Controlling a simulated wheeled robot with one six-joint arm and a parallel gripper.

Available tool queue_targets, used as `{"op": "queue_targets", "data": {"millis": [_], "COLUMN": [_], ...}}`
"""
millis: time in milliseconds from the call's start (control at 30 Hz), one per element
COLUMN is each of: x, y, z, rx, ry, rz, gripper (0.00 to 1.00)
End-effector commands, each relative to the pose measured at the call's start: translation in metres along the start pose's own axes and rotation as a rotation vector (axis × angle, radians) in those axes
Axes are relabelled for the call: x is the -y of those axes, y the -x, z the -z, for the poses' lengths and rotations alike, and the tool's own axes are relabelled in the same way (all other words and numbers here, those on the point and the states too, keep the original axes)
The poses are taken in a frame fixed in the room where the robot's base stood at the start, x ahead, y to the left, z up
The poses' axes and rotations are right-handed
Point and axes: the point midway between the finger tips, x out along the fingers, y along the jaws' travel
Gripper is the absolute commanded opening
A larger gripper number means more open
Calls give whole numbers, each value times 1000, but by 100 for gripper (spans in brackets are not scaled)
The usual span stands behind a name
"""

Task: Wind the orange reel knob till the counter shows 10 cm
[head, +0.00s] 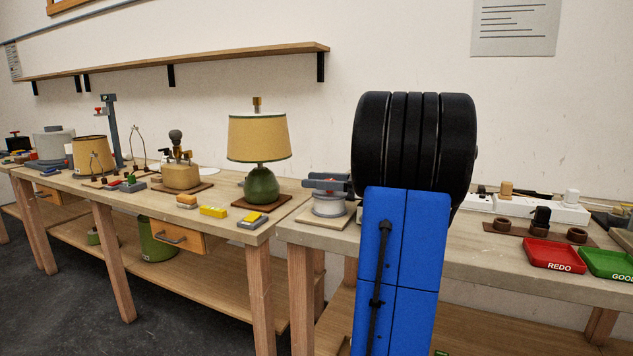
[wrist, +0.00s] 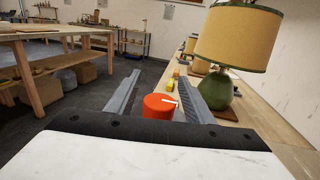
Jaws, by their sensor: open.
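The orange reel knob (wrist: 158,106) shows in the wrist view as a round orange-red cap with a white pointer mark on its upper right. My gripper (wrist: 158,76) is open, with one grey finger on each side of the knob in the picture. A gap shows between the knob and the left finger; the right finger is close to it. I cannot tell how deep the fingers reach beside it. No counter reading is visible.
In the head view, a grey drum device (head: 329,204) on a board stands just left of my arm. A green lamp (head: 262,186) stands on the left bench. The red REDO tray (head: 553,254) and green tray (head: 608,264) lie to the right.

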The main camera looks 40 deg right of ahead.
Motion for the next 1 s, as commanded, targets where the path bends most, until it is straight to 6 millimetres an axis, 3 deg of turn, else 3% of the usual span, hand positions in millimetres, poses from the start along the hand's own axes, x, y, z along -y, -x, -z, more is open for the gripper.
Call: {"op": "queue_targets", "data": {"millis": [67, 233, 667, 1000], "x": [0, 0, 2, 10], "y": [0, 0, 0, 2], "z": [0, 0, 0, -1], "rx": [0, 0, 0, 0], "ry": [0, 0, 0, 0], "rz": [0, 0, 73, 335], "gripper": [45, 6, 7, 7]}}
